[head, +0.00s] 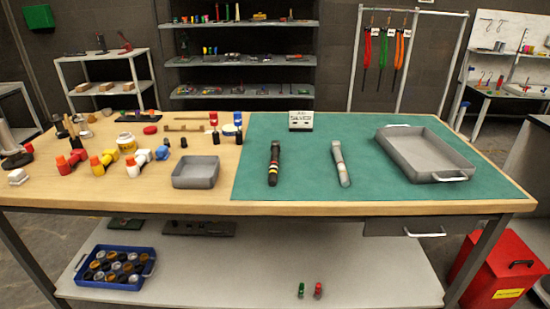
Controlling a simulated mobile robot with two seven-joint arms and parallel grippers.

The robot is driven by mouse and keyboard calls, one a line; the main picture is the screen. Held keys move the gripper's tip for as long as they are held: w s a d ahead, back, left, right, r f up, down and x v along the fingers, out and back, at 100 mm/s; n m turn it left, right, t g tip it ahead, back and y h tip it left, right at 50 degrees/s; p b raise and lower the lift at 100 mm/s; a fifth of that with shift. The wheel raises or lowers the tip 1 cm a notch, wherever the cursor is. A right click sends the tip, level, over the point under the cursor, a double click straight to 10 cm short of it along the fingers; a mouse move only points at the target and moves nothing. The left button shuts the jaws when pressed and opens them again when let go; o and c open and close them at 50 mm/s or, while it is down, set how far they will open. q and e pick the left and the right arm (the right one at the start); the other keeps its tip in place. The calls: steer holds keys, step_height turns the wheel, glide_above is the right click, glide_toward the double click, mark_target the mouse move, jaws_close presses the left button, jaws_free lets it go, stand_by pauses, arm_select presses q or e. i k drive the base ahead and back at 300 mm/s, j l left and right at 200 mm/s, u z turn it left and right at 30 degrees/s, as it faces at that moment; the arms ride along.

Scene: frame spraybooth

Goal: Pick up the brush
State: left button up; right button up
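I cannot tell for sure which thing is the brush. A dark, long tool with red and yellow bands (274,165) lies on the green mat (310,185). A silver-grey long tool (341,163) lies to its right on the mat, apart from it. Several upright thin handles (70,128) stand together at the left of the wooden table; their ends are too small to make out. Neither of my grippers is in view.
A small grey tray (196,172) sits left of the mat. A large grey tray (424,155) is on the mat's right, and a sign (300,120) stands at its back. Red, yellow and white-bodied items crowd the table's left. The mat's front is clear.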

mark_target(69, 125)
steer(key=i+j+u, duration=0.2)
steer(key=j+u, duration=0.15)
steer(key=i+j+u, duration=0.3)
steer(key=j, duration=0.25)
steer(key=i+j+u, duration=0.35)
steer(key=k, duration=0.05)
